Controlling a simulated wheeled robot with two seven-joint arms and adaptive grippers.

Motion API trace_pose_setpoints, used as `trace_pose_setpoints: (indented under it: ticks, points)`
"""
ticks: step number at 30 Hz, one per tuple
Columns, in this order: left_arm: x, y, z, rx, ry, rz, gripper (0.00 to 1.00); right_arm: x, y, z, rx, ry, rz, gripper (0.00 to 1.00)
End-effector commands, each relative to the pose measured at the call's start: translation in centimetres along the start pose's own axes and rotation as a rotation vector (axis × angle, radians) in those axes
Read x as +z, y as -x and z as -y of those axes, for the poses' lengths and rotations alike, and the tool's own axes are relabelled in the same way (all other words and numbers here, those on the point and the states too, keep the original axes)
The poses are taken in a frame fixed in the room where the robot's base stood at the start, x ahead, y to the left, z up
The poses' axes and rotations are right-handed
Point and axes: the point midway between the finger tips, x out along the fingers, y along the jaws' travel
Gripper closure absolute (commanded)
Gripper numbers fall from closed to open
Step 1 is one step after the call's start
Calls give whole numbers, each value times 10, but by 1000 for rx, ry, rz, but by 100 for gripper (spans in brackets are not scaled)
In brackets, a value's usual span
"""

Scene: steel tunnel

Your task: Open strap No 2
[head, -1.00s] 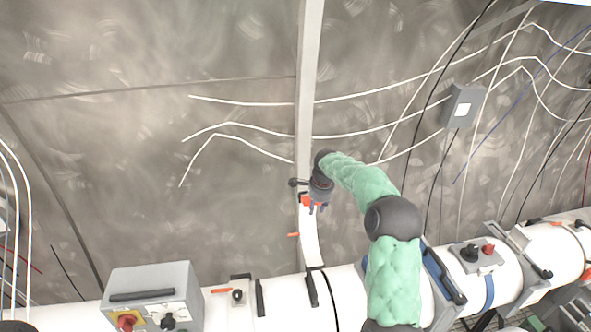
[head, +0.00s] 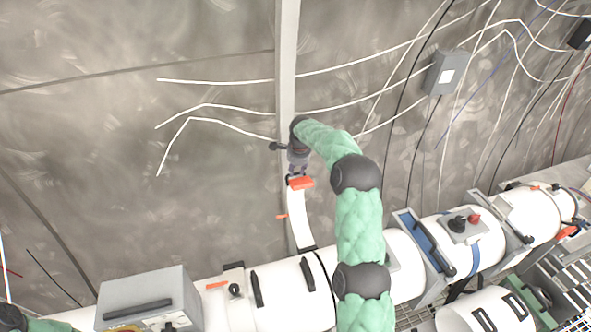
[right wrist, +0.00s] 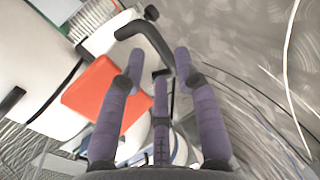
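A white curved strap (head: 301,222) rises from the big white pipe beside the vertical steel beam. I see no number on it. A red-orange block (head: 302,183) sits at its top, just below my right gripper (head: 298,168). In the right wrist view, the red-orange piece (right wrist: 97,92) lies left of my right gripper (right wrist: 157,75). A black bent handle (right wrist: 148,38) lies beyond and partly between its spread purple fingers. I cannot tell whether a finger touches it. The right gripper looks open. My left gripper is not in view.
The steel beam (head: 286,75) stands right behind the right gripper. A grey control box (head: 150,296) is on the pipe (head: 285,290) at lower left. A blue-and-grey clamp (head: 432,250) and a red-knobbed box (head: 466,226) are to the right. White cables run along the wall.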

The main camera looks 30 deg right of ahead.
Motion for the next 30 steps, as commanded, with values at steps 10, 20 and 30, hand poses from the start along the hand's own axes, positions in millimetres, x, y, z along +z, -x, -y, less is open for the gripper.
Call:
trace_pose_setpoints:
  ticks: [10,20,30]
  points:
    - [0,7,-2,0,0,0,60,0,-24,1,-1,0,0,68]
    - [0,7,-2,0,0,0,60,0,-24,0,-2,0,0,93]
    - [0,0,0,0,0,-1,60,-1,-22,0,-15,0,-1,100]
